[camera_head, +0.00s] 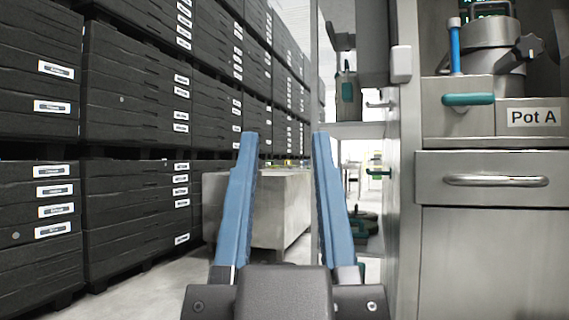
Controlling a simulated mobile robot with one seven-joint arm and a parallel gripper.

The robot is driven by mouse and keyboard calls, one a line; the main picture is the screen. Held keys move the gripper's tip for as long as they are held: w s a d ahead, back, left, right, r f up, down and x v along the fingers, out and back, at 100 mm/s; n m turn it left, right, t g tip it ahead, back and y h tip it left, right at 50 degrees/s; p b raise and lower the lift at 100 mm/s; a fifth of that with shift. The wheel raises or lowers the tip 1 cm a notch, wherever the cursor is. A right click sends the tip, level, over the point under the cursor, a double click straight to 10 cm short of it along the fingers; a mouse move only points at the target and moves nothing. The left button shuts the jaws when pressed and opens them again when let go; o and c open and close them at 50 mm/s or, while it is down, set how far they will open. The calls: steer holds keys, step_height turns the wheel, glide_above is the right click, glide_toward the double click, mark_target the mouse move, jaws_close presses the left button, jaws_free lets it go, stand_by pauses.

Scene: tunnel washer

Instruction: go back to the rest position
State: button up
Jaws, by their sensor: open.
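My gripper (282,140) is in the lower middle of the head view, with two long blue fingers pointing forward. The fingers are spread apart and nothing is between them. The dark grey gripper body (283,292) shows at the bottom edge. The fingers appear clear of the things around them. The rest of my arm is out of view.
Tall stacks of black labelled crates (135,110) line the left. A grey metal block (285,205) stands ahead, behind the fingers. Pale floor (130,297) is clear at lower left.

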step_height(320, 180, up, 59)
steer(key=p, duration=5.8)
steer(key=shift+p, duration=0.4)
steer(key=shift+a, duration=0.1)
